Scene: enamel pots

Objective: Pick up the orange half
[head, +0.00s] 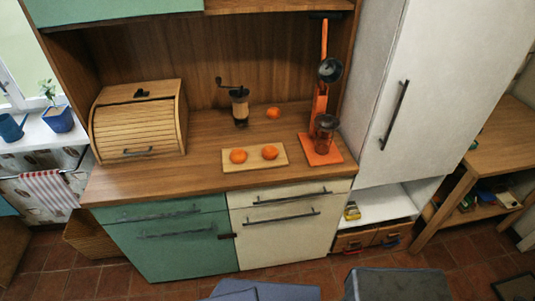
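Two orange pieces sit side by side on a light wooden cutting board (254,166) on the counter: a left one (238,156) and a right one (269,152). Another orange piece (272,112) lies behind them on the counter, near the back panel. At this size I cannot tell for sure which are halves and which are whole. Neither of my grippers is in view.
An orange press with a lever (319,105) stands right of the board. A coffee grinder (240,105) stands behind the board, and a wooden bread box (139,125) is at left. Bare counter (200,165) lies between box and board. A tall white cabinet (410,70) closes the right side.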

